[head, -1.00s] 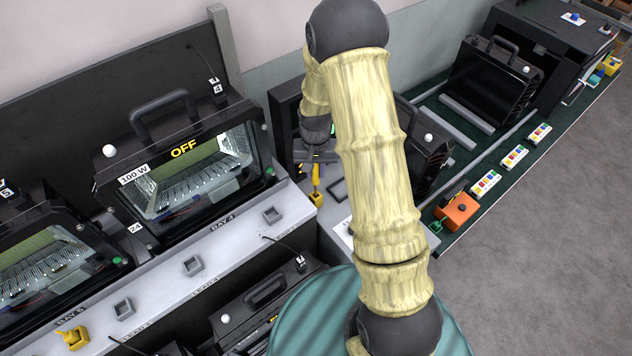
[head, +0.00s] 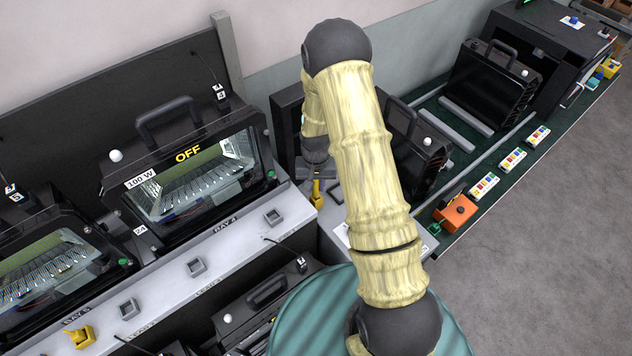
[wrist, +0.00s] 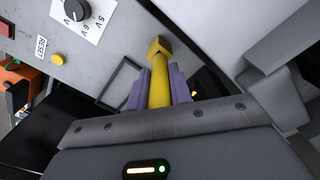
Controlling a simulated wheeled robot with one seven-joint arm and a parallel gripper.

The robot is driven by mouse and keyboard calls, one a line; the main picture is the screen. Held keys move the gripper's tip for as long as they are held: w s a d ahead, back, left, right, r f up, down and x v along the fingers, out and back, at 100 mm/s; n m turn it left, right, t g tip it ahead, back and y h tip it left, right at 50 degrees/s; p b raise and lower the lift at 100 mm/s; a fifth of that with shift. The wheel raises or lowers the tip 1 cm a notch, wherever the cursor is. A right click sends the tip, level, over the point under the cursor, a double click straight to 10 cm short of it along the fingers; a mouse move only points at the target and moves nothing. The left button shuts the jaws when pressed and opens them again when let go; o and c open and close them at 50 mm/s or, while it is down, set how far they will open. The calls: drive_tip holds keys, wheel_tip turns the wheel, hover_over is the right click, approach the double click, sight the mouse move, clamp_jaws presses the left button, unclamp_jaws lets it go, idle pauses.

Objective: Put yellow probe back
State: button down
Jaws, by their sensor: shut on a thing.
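The yellow probe (wrist: 159,88) stands between the two purple fingers of my gripper (wrist: 160,76) in the wrist view. My gripper is shut on its shaft, and the block-like yellow end points away from me. In the head view the probe (head: 316,192) shows below my gripper, at the right end of the grey ledge. I cannot tell whether its far end touches the surface. A dark square outline (wrist: 122,83) lies on the grey panel just left of the probe. Another yellow piece (head: 82,336) sits on the ledge by Bay 5 at the lower left.
Empty square sockets (head: 273,217) line the grey ledge (head: 235,240). A floodlight housing (head: 190,170) marked OFF stands behind it. The grey panel carries a black knob (wrist: 76,10) and a yellow reset button (wrist: 57,59). An orange box (head: 455,213) stands on the green bench at right.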

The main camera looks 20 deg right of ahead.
drive_tip(key=shift+d, duration=0.1)
drive_tip(key=shift+f, duration=0.2)
drive_tip(key=c, duration=1.3)
unclamp_jaws()
drive_tip(key=shift+r, duration=0.1)
drive_tip(key=shift+o, duration=0.2)
wheel_tip(320, 180, up, 12)
drive_tip(key=b, duration=0.4)
drive_tip(key=shift+r, duration=0.1)
drive_tip(key=shift+r, duration=0.1)
